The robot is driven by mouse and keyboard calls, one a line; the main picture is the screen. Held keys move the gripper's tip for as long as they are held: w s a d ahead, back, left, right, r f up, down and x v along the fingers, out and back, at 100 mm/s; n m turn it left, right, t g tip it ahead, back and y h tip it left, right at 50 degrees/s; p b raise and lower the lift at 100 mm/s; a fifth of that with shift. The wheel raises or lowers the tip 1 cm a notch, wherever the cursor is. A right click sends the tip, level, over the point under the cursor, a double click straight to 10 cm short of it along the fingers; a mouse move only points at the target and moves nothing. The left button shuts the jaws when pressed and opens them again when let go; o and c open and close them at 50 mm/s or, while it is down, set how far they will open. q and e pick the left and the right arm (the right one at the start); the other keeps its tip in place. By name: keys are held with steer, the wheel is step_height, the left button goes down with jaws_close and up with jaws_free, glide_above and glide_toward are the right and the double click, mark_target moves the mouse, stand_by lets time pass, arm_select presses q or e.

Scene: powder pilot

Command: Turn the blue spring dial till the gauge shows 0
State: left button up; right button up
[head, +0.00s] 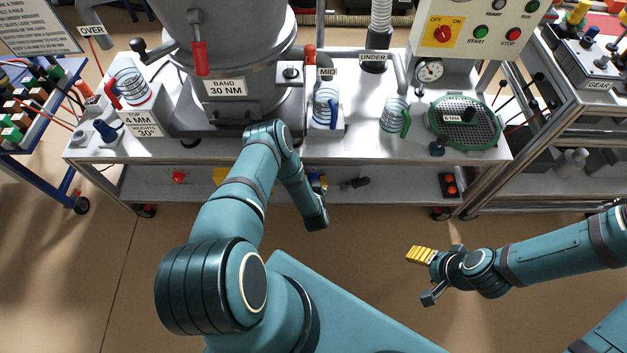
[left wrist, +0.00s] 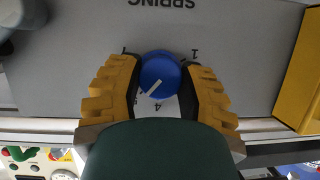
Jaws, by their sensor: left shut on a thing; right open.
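The blue spring dial (left wrist: 160,74) sits on a grey panel under upside-down "SPRING" lettering in the left wrist view. Its white pointer line slants to the lower left; an upside-down 1 shows at upper right and a 4 below. My left gripper (left wrist: 158,68) is shut on the dial, one yellow-backed finger on each side. In the head view the dial is hidden and only bits of that gripper show behind my arm. The round gauge (head: 430,71) has a white face; its reading is too small to tell. My right gripper (head: 426,276) is open and empty above the floor.
A steel bench (head: 350,149) carries the hopper (head: 224,35), jugs with coloured handles and a green-rimmed sieve (head: 484,133). A control box (head: 470,32) with a red-yellow switch stands behind. A yellow block (left wrist: 301,85) is right of the dial. Open floor lies around my right gripper.

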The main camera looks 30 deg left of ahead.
arm_select(q)
steer(key=o, duration=1.2)
steer(key=v, duration=1.2)
